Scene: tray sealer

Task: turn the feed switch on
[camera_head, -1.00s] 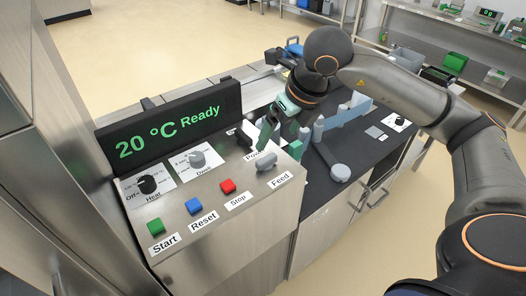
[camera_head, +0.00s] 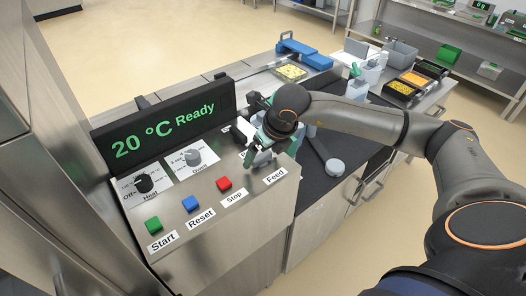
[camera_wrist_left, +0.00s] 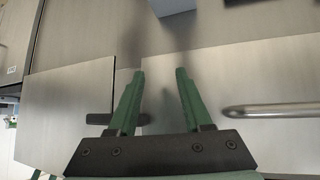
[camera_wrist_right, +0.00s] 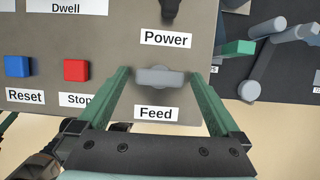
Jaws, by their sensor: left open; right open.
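The feed switch (camera_wrist_right: 162,78) is a grey knob on the steel control panel, above the "Feed" label (camera_wrist_right: 155,113). In the right wrist view its bar lies level across the picture. My right gripper (camera_wrist_right: 166,75) is open, with one green finger on each side of the knob; I cannot tell whether they touch it. In the head view the right gripper (camera_head: 256,157) hides most of the knob. My left gripper (camera_wrist_left: 160,75) is open and empty in front of steel cabinet fronts; it does not show in the head view.
The panel also bears a red Stop button (camera_head: 224,184), a blue Reset button (camera_head: 190,203), a green Start button (camera_head: 152,224) and the Heat knob (camera_head: 145,183). The display (camera_head: 165,134) reads "20 °C Ready". A dark worktop with a grey lever (camera_head: 334,166) lies to the right.

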